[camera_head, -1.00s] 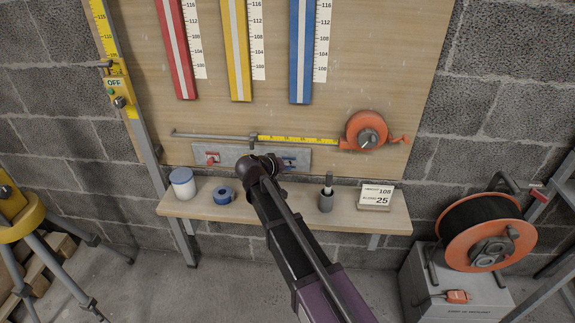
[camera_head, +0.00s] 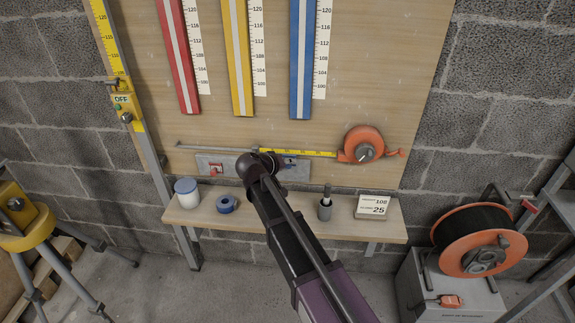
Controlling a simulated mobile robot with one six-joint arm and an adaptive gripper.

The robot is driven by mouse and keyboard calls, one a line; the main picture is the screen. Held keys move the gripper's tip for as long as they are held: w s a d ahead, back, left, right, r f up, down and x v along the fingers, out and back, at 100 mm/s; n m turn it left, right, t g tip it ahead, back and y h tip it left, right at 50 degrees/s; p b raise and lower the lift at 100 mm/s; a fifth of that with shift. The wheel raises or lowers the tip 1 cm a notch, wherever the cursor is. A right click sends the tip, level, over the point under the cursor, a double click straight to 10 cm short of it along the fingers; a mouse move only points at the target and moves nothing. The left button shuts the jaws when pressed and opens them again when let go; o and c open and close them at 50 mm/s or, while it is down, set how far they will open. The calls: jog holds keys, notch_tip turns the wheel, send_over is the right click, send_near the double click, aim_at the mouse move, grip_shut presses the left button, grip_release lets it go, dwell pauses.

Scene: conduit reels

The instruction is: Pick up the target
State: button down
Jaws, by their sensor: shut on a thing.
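My arm reaches up from the bottom. My gripper (camera_head: 262,164) is at its end, over the middle of a grey plate (camera_head: 226,165) at the board's foot. The wrist hides most of the jaws and what they are shut on. A red piece (camera_head: 215,170) shows on the plate's left, a blue piece (camera_head: 289,162) on its right. Just above, a yellow tape (camera_head: 305,153) runs from an orange reel (camera_head: 362,145) toward a thin grey rod on the left. I cannot tell which thing is the target.
A shelf (camera_head: 285,222) below bears a white jar (camera_head: 187,192), blue tape roll (camera_head: 227,204), grey holder (camera_head: 325,207) and number sign (camera_head: 377,206). Red, yellow and blue strips hang above. A tripod stands left; an orange cable reel (camera_head: 470,262) sits on a grey box at right.

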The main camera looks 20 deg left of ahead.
jog(key=shift+r+p, duration=0.35)
jog(key=shift+r, duration=0.4)
jog(key=s+d, duration=0.2)
jog(key=s, duration=0.7)
jog(key=s+d, duration=0.2)
jog(key=s, duration=0.8)
jog(key=shift+d+f, duration=0.2)
jog(key=shift+d, duration=0.05)
jog(key=shift+s+d, duration=0.1)
jog(key=shift+s, duration=0.2)
jog(key=shift+s+d, duration=0.25)
jog(key=shift+s, duration=0.75)
jog(key=shift+s, duration=0.35)
jog(key=shift+s+d, duration=0.25)
jog(key=shift+s, duration=0.45)
jog(key=shift+s, duration=0.35)
jog(key=shift+s+d, duration=0.2)
jog(key=shift+s, duration=0.45)
jog(key=shift+s, duration=0.1)
